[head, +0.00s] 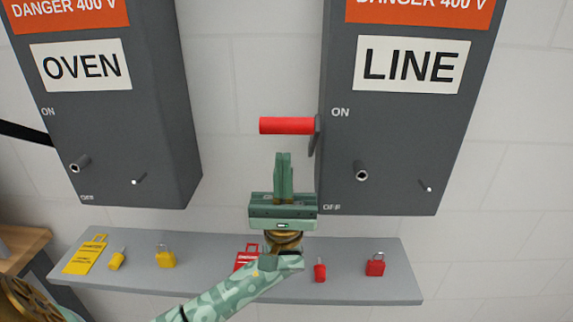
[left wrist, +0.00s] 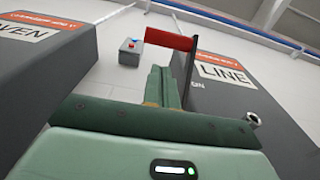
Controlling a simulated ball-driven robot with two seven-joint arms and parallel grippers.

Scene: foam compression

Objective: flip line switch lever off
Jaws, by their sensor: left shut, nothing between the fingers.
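The LINE switch box (head: 395,140) is grey and hangs on the wall at the right. Its red lever handle (head: 287,125) sticks out to the left from the box's left side, level with the ON mark. The OFF mark is lower on the box. My left gripper (head: 283,157) is shut and empty, pointing up just below the red handle. In the left wrist view the red handle (left wrist: 168,39) shows just past the fingertips (left wrist: 158,70), and the LINE box (left wrist: 235,100) is at the right. I cannot tell whether the fingers touch the handle. My right gripper is not in view.
The grey OVEN box (head: 110,120) hangs at the left, with a gap of bare wall between the boxes. A grey shelf (head: 210,272) below holds yellow and red padlocks and tags. A small box with a red button (left wrist: 130,48) is on the wall higher up.

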